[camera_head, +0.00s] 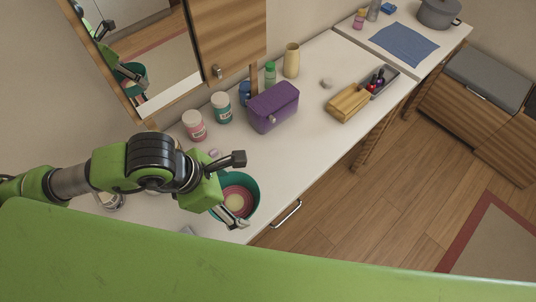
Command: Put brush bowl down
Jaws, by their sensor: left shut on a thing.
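A teal bowl (254,186) with a pink, ringed inside and a cream centre is at the counter's front edge, beside a metal towel bar. I take it as the brush bowl. My left gripper (235,217) is over the bowl's near left side, its metal fingers at the rim, and is shut on the bowl. The gripper hides the bowl's left part. I cannot tell whether the bowl's base touches the counter. My right gripper is not in view.
On the white counter (318,70) stand pink-and-white (195,127) and teal-and-white (222,108) jars, a purple box (272,107), a beige vase (291,60) and a wooden box (348,103). The towel bar (286,214) sticks out in front. A mirror (140,55) hangs behind. The middle counter is partly clear.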

